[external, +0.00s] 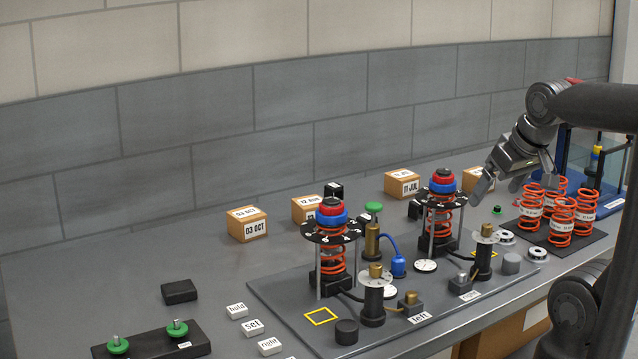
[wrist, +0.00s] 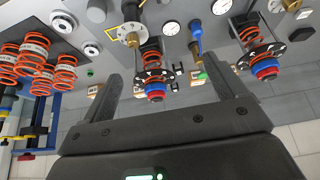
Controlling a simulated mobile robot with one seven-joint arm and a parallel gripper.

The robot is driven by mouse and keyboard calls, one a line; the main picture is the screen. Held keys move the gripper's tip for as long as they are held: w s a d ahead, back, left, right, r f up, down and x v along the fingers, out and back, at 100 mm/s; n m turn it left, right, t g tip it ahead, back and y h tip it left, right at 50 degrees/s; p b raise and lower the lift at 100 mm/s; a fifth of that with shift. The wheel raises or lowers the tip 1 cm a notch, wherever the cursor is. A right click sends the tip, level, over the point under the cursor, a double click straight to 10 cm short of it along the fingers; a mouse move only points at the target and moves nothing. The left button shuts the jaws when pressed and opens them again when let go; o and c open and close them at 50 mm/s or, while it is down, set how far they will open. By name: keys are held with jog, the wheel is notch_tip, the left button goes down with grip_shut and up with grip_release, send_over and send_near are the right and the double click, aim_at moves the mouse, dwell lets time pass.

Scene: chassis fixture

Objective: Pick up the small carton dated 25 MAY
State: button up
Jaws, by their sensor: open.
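Several small brown cartons with white date labels stand along the back of the bench. In the external view one carton reads 03 OCT (external: 247,226), one starts with 12 (external: 306,209), and one reads 11 JUL (external: 402,185). A further carton (external: 474,181) is partly hidden behind my gripper and its date is not readable. I cannot read 25 MAY on any carton. My gripper (external: 513,181) is open and empty, above the back right of the bench. In the wrist view my gripper (wrist: 170,92) has its fingers wide apart, with small cartons beyond them.
Two spring assemblies (external: 331,255) (external: 441,210) stand on a grey plate (external: 285,297). Orange springs (external: 562,222) stand on a dark mat at right, near a blue-framed case (external: 612,165). Label blocks (external: 253,327) lie at front left. The back left of the bench is clear.

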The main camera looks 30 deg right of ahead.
jog(key=w+d+r+g+h, duration=0.1)
jog(key=w+d+r, duration=0.1)
jog(key=w+r, duration=0.55)
jog(key=w+d+r+n+g, duration=0.1)
jog(key=w+d, duration=0.2)
jog(key=w, duration=0.6)
jog(key=w+d+g, duration=0.1)
jog(key=w+d, duration=0.3)
jog(key=w, duration=0.4)
jog(key=g+y, duration=0.1)
jog(key=g, duration=0.2)
send_over(480, 172)
jog(key=f, duration=1.2)
jog(key=w+f, duration=0.1)
jog(key=f, duration=0.5)
jog(key=shift+a, duration=0.1)
jog(key=f, duration=0.5)
jog(key=shift+s+d+f, duration=0.1)
jog(key=shift+d+f, duration=0.1)
jog(key=shift+f, duration=0.05)
jog(key=shift+s+f, duration=0.15)
jog(key=shift+f, duration=1.3)
jog(key=shift+s+f, duration=0.1)
jog(key=shift+f, duration=1.35)
jog(key=shift+c, duration=0.6)
